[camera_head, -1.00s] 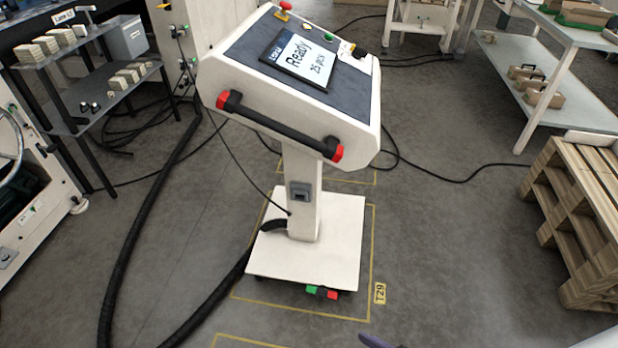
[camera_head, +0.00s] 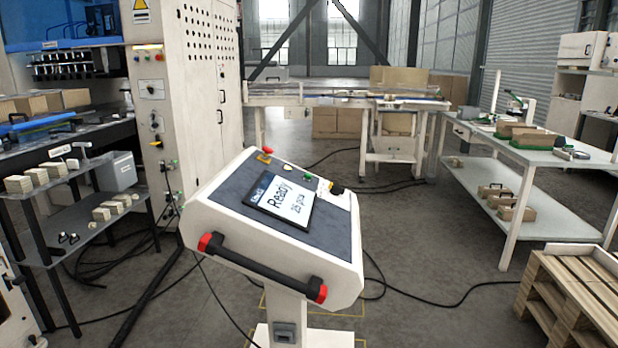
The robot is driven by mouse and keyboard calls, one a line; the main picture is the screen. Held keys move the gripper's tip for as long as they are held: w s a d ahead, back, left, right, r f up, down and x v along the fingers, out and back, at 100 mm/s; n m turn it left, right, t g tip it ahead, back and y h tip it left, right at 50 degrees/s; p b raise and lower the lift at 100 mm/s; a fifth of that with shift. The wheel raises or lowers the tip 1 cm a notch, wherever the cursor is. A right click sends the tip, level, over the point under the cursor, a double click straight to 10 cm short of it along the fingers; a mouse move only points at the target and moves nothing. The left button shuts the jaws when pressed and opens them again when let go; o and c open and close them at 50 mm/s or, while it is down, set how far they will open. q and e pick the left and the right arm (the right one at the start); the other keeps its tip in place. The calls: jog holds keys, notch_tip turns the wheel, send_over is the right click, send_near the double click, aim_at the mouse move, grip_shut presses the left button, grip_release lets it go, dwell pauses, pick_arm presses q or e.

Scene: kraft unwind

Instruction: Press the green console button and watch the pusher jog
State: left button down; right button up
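The console (camera_head: 225,225) stands in front of me on a white column, its dark top sloping toward me. Its screen (camera_head: 284,200) reads "Ready" and "25 pcs". The green button (camera_head: 307,177) sits on the panel's far edge, right of a small pale knob (camera_head: 287,168). A red button on a yellow base (camera_head: 266,154) is at the far left corner. A black handle with red ends (camera_head: 262,268) runs along the near side. I cannot make out the pusher for certain. Neither of my grippers is in view.
A dark shelf rack (camera_head: 58,215) with stacked blocks stands left, beside a tall white cabinet (camera_head: 190,100). A work table (camera_head: 560,160) and a wooden pallet (camera_head: 570,290) are on the right. Cables lie across the floor. Open floor lies between console and table.

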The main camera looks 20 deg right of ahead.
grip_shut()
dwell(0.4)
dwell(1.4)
